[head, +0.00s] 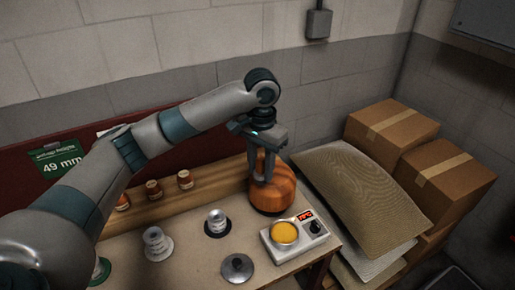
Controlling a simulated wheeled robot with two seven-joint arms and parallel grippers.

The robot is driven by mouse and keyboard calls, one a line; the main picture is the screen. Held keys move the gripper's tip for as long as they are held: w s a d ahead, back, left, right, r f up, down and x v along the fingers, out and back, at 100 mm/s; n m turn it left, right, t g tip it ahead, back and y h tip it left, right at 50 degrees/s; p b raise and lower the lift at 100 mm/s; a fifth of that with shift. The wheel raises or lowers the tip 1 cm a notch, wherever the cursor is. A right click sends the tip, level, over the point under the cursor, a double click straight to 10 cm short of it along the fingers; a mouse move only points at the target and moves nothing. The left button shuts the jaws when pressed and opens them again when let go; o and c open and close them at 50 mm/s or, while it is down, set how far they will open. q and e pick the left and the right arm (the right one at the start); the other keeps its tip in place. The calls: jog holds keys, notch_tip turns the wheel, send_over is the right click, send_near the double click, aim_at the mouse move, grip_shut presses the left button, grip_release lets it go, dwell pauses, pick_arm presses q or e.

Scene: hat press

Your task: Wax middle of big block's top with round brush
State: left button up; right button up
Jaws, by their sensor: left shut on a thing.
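The big block (281,194) is a rounded orange-brown wooden form with a dark base, at the back right of the table. My left gripper (263,178) points down over the block's top, its fingers close together in front of the wood. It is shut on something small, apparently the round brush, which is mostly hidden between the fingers. I cannot tell whether its bristles touch the block. A pot of yellow wax (285,232) sits on a white heater (291,252) with a red display, in front of the block. My right gripper is not in view.
Metal-topped pieces (157,243) (217,222) and a grey lid (237,268) stand on the table. Small brown jars (184,179) line a wooden ledge behind. Sacks (360,185) and cardboard boxes (440,175) crowd the right side.

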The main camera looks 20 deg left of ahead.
pick_arm(q)
jog(key=s+d+f+n, duration=0.1)
jog(key=s+d+n, duration=0.1)
jog(key=s, duration=1.3)
jog(key=shift+s+d+n, duration=0.25)
jog(key=shift+s+n, duration=0.05)
jog(key=shift+n, duration=0.2)
jog(key=shift+a, duration=0.15)
